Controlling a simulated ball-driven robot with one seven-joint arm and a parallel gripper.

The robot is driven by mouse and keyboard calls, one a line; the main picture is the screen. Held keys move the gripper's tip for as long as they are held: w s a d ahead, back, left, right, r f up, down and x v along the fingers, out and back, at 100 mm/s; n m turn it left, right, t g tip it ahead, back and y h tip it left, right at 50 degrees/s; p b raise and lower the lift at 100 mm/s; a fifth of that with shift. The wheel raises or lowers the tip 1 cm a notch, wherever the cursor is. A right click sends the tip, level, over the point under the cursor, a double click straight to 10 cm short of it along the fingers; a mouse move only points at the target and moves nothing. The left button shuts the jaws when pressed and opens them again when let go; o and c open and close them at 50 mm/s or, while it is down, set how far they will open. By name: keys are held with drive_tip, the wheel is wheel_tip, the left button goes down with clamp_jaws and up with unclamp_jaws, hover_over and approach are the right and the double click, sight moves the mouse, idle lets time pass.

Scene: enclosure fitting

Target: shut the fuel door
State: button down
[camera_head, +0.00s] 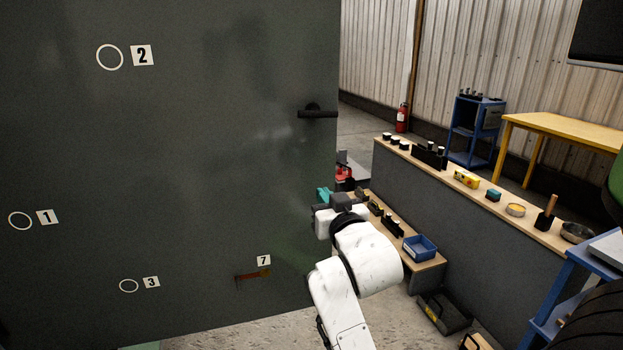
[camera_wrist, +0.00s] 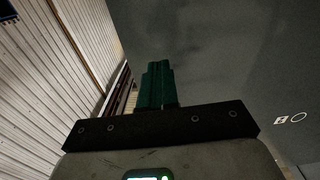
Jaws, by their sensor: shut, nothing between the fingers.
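A large dark grey panel (camera_head: 200,150) fills the left of the head view. It has a black lever handle (camera_head: 317,113) near its right edge and marks numbered 1, 2, 3 and 7. I cannot make out a separate fuel door flap, nor tell whether this panel is that door. My gripper (camera_head: 323,194) is at the panel's right edge, below the handle, its teal fingers shut and empty. In the wrist view the green fingers (camera_wrist: 157,66) lie together, with the panel (camera_wrist: 230,60) behind and to the right. I cannot tell whether they touch it.
Right of my arm are a low bench with a blue bin (camera_head: 420,247), a long grey counter (camera_head: 455,225) with small items, and a dark case (camera_head: 443,312) on the floor. A yellow table (camera_head: 565,128) stands farther back.

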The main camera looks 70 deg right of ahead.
sight(310, 176)
drive_tip(key=p+x, duration=0.1)
drive_tip(key=x, duration=0.7)
drive_tip(key=shift+d, duration=0.1)
